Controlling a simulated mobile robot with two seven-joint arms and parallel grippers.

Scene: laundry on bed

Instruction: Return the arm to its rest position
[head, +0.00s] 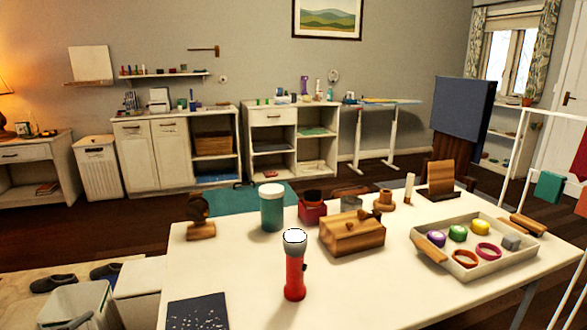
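Neither of my arms nor grippers shows in the head view, so their pose and what they hold cannot be seen. The white table (235,280) fills the lower middle of the view. A red flashlight (294,275) with a white top stands upright near its front. A teal jar (271,212) with a white lid stands behind it. A wooden box (352,235) sits to the right of the flashlight.
A shallow tray (475,268) with small coloured items and bands lies on the table's right. A dark speckled sheet (198,311) lies front left. A wooden stand (200,222) is at the left edge. A white rack (548,115) stands at the far right.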

